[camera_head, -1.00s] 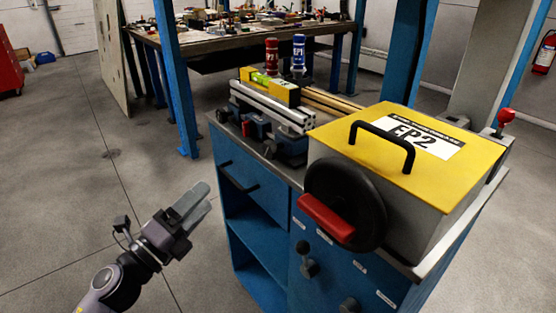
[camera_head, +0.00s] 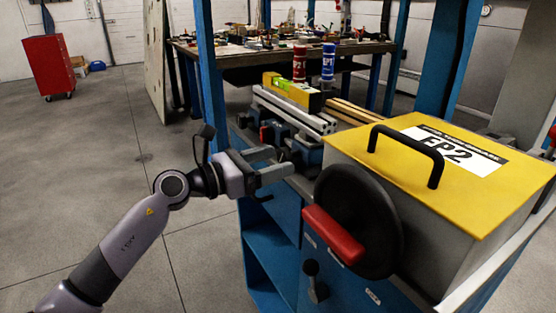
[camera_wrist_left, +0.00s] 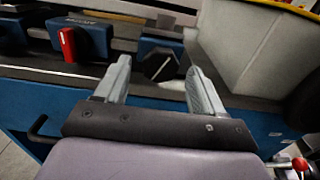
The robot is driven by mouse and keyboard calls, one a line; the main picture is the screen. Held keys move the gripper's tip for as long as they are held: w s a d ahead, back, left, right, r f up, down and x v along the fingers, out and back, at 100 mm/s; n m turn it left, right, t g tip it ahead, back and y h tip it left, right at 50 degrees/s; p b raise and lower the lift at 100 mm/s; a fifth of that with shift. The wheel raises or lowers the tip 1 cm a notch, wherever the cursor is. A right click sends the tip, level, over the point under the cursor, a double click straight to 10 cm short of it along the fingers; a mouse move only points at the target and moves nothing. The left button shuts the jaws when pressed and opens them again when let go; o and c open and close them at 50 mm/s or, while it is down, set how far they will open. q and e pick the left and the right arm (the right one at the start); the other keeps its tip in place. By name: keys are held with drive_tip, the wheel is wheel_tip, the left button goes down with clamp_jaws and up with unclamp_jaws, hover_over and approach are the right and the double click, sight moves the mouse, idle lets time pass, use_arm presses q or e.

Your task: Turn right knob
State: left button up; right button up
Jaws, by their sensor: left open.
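Two blue clamp blocks with knobs stand along the bench's near edge. The left knob is red (camera_wrist_left: 67,45), and it also shows in the head view (camera_head: 265,134). The right knob is black (camera_wrist_left: 160,64) with a pale pointer line on a blue block; in the wrist view it appears between my fingertips, slightly beyond them. My left gripper (camera_head: 284,161) is open and empty, at the bench's front edge, partly covering the right block in the head view. It also shows in the left wrist view (camera_wrist_left: 158,70). I cannot tell whether a finger touches the knob. My right gripper is out of view.
A yellow-lidded EP2 box (camera_head: 470,200) with a black handwheel (camera_head: 375,220) and red grip (camera_head: 332,235) stands close right of my gripper. A spirit level (camera_head: 290,90) lies on rails behind. A black lever knob (camera_head: 314,280) is on the cabinet front.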

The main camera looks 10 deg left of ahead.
use_arm(q)
drive_tip(key=shift+x, duration=0.8)
drive_tip(key=c, duration=1.1)
drive_tip(key=shift+o, duration=0.3)
drive_tip(key=shift+f+m+b, duration=0.2)
drive_tip(key=shift+m+b, duration=0.6)
drive_tip(key=shift+b, duration=0.4)
drive_tip(key=shift+r+m+b, duration=0.15)
drive_tip(key=shift+m+b, duration=0.3)
drive_tip(key=shift+m, duration=0.15)
drive_tip(key=o, duration=1)
drive_tip(key=shift+o, duration=0.2)
drive_tip(key=shift+a, duration=0.1)
